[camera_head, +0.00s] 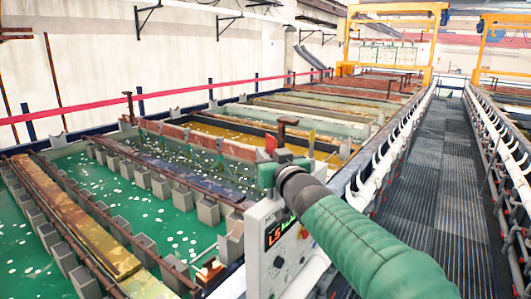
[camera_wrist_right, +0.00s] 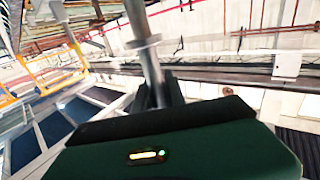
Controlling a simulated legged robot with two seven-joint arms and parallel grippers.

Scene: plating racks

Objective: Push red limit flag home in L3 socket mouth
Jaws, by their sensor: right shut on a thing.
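My right gripper (camera_head: 266,173) reaches in from the lower right, above a white control box (camera_head: 262,250). In the right wrist view its dark fingers (camera_wrist_right: 157,92) are shut around a grey rod (camera_wrist_right: 149,65) with a round collar. In the head view a small red piece (camera_head: 270,144), which looks like the red limit flag, stands just above the fingers. The rod's far end lies outside the wrist view. The box's lit display (camera_head: 277,233) seems to read L5. I cannot make out the L3 socket mouth. My left gripper is not in view.
A brown capped post (camera_head: 283,133) stands just behind my gripper. Green liquid tanks (camera_head: 120,195) with grey blocks along their edges fill the left. A grated walkway (camera_head: 435,170) runs back on the right, with white-railed edges. Yellow gantries (camera_head: 390,40) stand far off.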

